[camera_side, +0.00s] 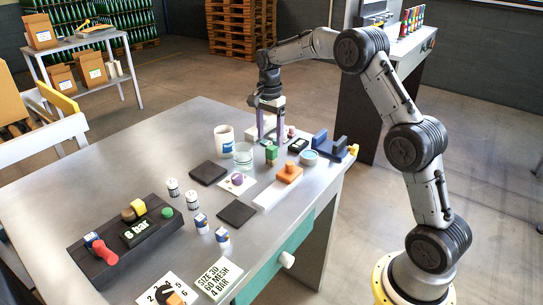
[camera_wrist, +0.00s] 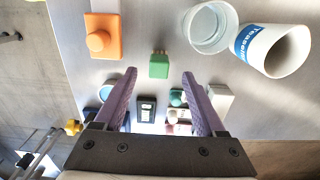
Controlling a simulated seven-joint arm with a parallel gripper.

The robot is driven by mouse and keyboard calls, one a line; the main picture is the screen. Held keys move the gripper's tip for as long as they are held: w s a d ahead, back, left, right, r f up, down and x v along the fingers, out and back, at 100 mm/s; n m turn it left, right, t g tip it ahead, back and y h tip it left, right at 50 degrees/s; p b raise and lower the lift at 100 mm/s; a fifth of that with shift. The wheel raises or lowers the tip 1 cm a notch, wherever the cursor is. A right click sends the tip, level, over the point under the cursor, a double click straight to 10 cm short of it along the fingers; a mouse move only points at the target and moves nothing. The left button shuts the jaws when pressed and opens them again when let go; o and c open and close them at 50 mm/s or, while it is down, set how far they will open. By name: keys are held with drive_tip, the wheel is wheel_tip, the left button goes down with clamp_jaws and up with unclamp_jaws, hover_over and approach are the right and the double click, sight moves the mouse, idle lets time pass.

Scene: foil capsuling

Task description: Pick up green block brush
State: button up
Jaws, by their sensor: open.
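A small green block (camera_side: 271,154) stands on the grey table below my gripper (camera_side: 270,138) in the side view. In the wrist view the green block (camera_wrist: 159,66) sits just ahead of the gap between the purple fingertips, roughly centred. My gripper (camera_wrist: 159,74) is open and empty, pointing down, with its fingers spread on either side of the block's line. No contact between fingers and block shows.
An orange block with a knob (camera_side: 289,174) on a white strip, a clear glass (camera_side: 243,156) and a white cup (camera_side: 224,139) stand close by. A blue holder (camera_side: 326,144) and a small round dish (camera_side: 309,157) are to the right. Dark pads (camera_side: 208,172) lie left.

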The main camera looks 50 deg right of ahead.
sight(271, 147)
drive_tip(key=shift+d+f, duration=0.15)
drive_tip(key=shift+f, duration=1.55)
drive_tip(key=shift+d+f, duration=0.15)
drive_tip(key=shift+f, duration=1.5)
drive_tip(key=shift+c, duration=0.3)
clamp_jaws()
